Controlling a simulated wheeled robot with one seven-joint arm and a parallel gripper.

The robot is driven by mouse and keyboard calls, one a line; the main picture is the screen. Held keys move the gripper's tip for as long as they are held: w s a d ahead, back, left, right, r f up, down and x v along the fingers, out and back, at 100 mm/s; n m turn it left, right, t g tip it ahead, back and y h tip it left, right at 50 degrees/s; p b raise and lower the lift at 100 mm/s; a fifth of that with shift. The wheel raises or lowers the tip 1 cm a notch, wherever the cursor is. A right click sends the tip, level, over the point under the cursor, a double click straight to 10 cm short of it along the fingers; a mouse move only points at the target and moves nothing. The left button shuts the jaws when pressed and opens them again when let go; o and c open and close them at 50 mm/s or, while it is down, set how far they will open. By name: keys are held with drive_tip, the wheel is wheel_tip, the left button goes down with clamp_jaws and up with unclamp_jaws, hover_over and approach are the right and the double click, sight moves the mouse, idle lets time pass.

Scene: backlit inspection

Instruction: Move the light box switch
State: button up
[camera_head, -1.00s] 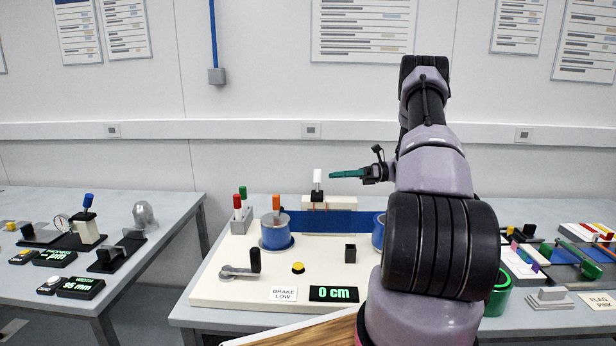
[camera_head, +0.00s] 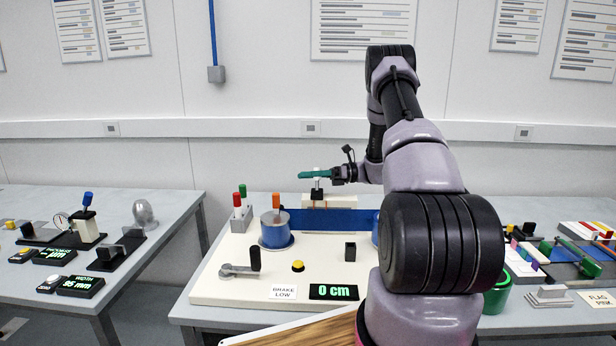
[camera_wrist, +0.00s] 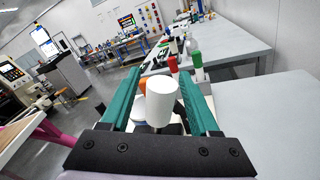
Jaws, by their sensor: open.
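The light box (camera_head: 328,200) is a cream box at the back of the inspection bench, behind the blue strip. Its switch is a lever with a white cylindrical knob; in the wrist view the knob (camera_wrist: 162,102) stands between the fingers. My gripper (camera_head: 304,175) has teal fingers and is open, reaching from the right across the top of the lever. In the head view a finger covers part of the knob. In the wrist view the open gripper (camera_wrist: 158,80) has a finger on each side of the knob, with no clear grip on it.
The blue strip (camera_head: 345,219) runs from the left reel (camera_head: 276,239) behind my arm. An orange-topped lever (camera_head: 276,201) and red and green levers (camera_head: 240,200) stand left of the switch. A crank (camera_head: 240,270) and a "0 cm" display (camera_head: 333,292) are in front.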

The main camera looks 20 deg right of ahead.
clamp_jaws()
idle(1.4)
